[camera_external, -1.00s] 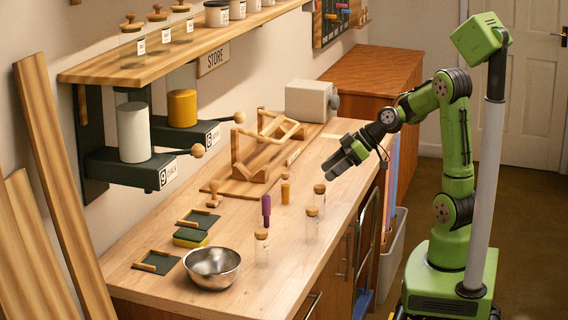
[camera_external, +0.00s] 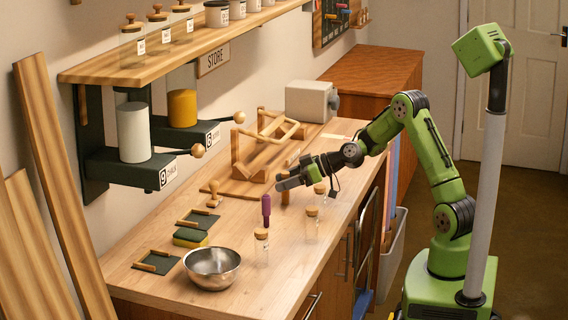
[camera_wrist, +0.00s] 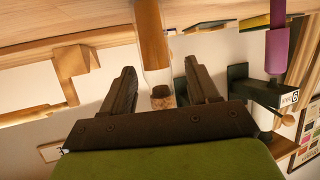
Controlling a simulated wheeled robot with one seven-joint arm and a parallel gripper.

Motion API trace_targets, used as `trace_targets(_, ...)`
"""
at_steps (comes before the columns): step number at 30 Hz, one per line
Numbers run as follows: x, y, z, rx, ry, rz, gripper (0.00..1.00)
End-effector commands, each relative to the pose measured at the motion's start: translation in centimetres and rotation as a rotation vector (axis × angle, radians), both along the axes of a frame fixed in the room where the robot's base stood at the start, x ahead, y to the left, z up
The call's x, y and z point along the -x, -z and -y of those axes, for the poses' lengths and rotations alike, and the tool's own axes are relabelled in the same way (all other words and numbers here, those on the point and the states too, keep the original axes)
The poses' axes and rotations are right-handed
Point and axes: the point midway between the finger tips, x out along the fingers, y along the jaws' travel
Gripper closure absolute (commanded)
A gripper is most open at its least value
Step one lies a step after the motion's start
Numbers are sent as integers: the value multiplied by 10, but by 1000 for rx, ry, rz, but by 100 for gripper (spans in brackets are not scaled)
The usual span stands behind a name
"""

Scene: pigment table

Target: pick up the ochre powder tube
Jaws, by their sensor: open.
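The ochre powder tube (camera_external: 285,198) stands on the wooden worktop, mostly hidden behind my gripper (camera_external: 283,184) in the external view. In the wrist view, which looks upside down, the tube (camera_wrist: 152,38) lines up with the gap between the two dark fingers of my gripper (camera_wrist: 159,68). Its cork-like end (camera_wrist: 163,97) shows between the fingers. A finger stands on each side with visible space, so the jaws are open. I cannot tell exactly how deep the tube is between them.
A purple tube (camera_external: 266,206) stands nearby on the left, also in the wrist view (camera_wrist: 278,48). Corked glass jars (camera_external: 312,226) stand close in front. A wooden rack (camera_external: 236,185) lies behind. A metal bowl (camera_external: 212,268) sits at the near left.

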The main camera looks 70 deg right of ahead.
Motion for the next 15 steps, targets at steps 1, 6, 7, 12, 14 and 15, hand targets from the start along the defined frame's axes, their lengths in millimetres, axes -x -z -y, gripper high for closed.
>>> trace_targets(1, -8, 4, -3, -1, -3, 1, 40)
trace_targets(6, -17, 7, -5, -1, 0, 0, 40)
trace_targets(7, -17, 7, -5, -1, 0, 0, 40)
trace_targets(12, -17, 7, -5, -1, 0, 0, 51)
trace_targets(14, -16, 7, -5, -1, 0, 0, 60)
trace_targets(15, -16, 7, -5, -1, 0, 0, 66)
